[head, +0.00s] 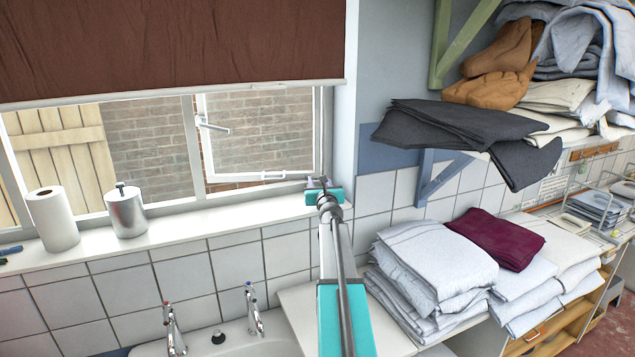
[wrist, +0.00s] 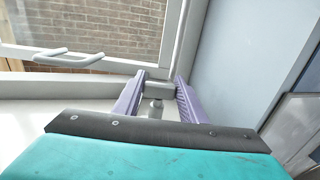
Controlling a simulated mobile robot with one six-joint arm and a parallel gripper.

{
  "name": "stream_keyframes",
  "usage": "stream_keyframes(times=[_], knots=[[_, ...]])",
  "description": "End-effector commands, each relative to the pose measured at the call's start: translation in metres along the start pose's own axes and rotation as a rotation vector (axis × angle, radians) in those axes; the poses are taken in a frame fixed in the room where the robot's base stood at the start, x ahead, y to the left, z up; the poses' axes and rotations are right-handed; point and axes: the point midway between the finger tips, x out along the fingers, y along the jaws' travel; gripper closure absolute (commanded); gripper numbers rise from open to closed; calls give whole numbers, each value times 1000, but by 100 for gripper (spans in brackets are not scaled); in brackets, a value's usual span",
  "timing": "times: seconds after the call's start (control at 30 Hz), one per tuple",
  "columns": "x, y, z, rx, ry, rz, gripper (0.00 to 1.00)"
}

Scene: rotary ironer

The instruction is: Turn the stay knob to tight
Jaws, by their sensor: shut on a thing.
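The stay knob (wrist: 159,88) is a small grey metal piece at the bottom right corner of the window frame. My gripper (wrist: 157,98) has its two purple fingers on either side of the knob, shut on it. In the head view my gripper (head: 321,184) reaches the right end of the window sill, and there the arm and gripper mostly hide the knob. The open window sash (head: 260,135) stands above, with a pale handle (wrist: 68,59) on its lower rail in the wrist view. The knob's tight or loose marking cannot be made out.
A paper roll (head: 52,219) and a metal canister (head: 126,211) stand on the sill (head: 225,218) to the left. Below are a sink with two taps (head: 254,309). Folded linen (head: 435,262) is stacked to the right, under a wall shelf with dark cloth (head: 455,126). A wall closely borders the gripper's right.

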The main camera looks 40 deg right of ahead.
Motion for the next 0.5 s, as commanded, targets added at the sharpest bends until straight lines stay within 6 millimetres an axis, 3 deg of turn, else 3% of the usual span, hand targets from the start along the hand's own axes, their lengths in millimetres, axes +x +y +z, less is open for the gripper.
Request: stream_keyframes(times=[0.1,0.13,0.2,0.5], knots=[[0,2,-1,1,1,5,85],[0,2,-1,1,1,5,57],[0,2,-1,1,1,4,46],[0,1,0,0,1,2,44]])
